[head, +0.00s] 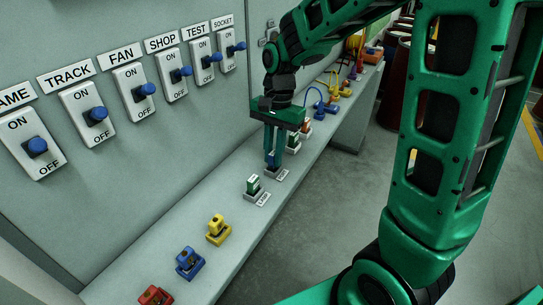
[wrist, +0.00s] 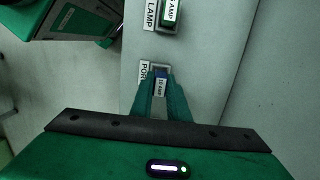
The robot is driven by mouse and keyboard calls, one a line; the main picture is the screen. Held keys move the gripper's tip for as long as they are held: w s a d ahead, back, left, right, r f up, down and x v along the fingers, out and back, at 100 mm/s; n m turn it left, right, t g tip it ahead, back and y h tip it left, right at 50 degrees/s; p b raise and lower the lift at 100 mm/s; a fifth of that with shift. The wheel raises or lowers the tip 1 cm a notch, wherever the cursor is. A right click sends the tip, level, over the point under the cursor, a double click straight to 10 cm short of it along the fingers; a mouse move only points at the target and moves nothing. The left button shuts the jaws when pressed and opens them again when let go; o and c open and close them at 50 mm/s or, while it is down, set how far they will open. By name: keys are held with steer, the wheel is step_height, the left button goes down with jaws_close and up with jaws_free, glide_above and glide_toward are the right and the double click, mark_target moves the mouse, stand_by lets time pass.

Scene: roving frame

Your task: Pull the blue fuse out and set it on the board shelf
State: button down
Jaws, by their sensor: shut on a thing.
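The blue fuse (wrist: 160,87) is between the fingertips of my gripper (wrist: 160,98) in the wrist view. My gripper also shows in the head view (head: 272,160), pointing down and shut on the fuse at its grey holder (head: 272,172) on the shelf. Whether the fuse is fully seated or slightly raised cannot be told. The board shelf (head: 205,262) is the long grey ledge below the switch panel. A green fuse (head: 253,184) stands in the neighbouring holder; it shows in the wrist view (wrist: 172,10) beside a LAMP label.
Yellow (head: 217,228), blue (head: 189,262) and red (head: 155,296) blocks stand along the near shelf. More fuses and plugs with cables (head: 320,105) stand beyond my gripper. Switches (head: 97,114) line the panel at left. Bare shelf lies between the row and the panel.

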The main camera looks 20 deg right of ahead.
mark_target(273, 154)
steer(key=shift+r, duration=1.85)
